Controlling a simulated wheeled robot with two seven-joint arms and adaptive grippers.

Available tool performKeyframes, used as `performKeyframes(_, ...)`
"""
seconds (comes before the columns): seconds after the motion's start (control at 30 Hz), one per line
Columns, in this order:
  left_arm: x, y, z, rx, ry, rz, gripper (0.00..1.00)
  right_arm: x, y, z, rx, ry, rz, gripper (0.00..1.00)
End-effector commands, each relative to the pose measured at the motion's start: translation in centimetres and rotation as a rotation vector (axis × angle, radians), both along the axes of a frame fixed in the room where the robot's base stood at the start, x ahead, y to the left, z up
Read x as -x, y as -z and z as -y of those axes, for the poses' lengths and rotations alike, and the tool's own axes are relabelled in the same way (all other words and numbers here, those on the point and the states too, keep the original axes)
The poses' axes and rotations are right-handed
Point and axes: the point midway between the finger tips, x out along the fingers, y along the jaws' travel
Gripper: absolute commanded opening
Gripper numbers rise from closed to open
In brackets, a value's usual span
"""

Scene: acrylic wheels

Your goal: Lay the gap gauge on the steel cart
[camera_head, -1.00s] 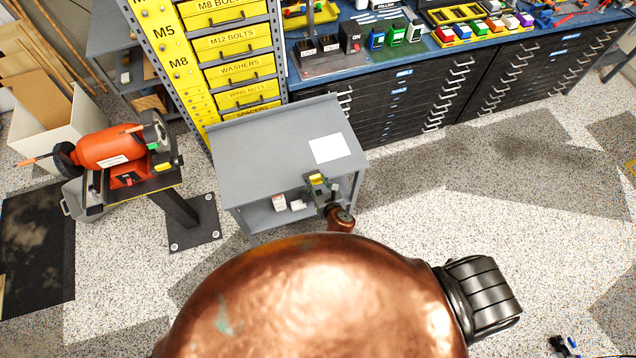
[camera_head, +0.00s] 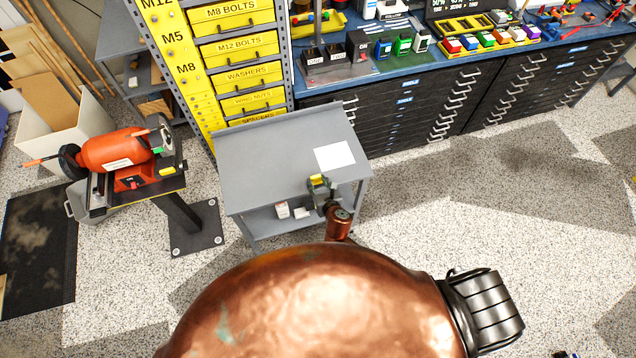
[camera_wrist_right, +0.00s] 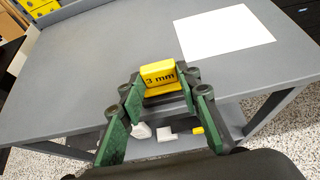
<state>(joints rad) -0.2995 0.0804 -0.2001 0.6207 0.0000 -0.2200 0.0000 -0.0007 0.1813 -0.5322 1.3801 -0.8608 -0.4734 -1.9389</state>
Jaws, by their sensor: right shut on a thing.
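The gap gauge is a small yellow block marked "3 mm" (camera_wrist_right: 158,74). It shows as a yellow spot in the head view (camera_head: 318,180). My right gripper (camera_wrist_right: 161,88) is shut on it, with green-padded fingers on both sides. In the head view my right gripper (camera_head: 322,190) is at the front edge of the steel cart (camera_head: 265,160), near its right corner. The wrist view shows the grey cart top (camera_wrist_right: 110,50) behind the gauge. I cannot tell the exact height of the gauge above the top. My left gripper is not in view.
A white sheet (camera_head: 335,155) lies on the cart top at the right; the rest of the top is bare. Small white boxes (camera_head: 283,210) sit on the lower shelf. An orange grinder on a stand (camera_head: 113,150) is at the left. Yellow drawers (camera_head: 245,75) stand behind.

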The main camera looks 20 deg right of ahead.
Motion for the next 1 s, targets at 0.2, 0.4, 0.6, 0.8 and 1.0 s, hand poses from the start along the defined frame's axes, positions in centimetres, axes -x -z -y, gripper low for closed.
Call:
performKeyframes(0.2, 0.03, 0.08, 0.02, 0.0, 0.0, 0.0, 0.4, -0.01, 0.1, -0.02, 0.001, 0.0, 0.001, 0.0)
performKeyframes(0.4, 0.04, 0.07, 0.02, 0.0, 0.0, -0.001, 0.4, -0.02, 0.09, -0.02, 0.001, 0.0, 0.001, 0.0)
performKeyframes(0.6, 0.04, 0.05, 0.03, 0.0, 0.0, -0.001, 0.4, -0.02, 0.26, 0.0, 0.002, -0.001, 0.001, 0.0)
performKeyframes(0.8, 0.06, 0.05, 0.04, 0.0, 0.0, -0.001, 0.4, 0.01, 0.43, -0.02, 0.001, -0.002, 0.001, 0.0)
performKeyframes(1.0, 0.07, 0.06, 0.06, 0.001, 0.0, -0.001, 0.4, 0.02, 0.42, -0.03, 0.001, 0.0, 0.001, 0.37)
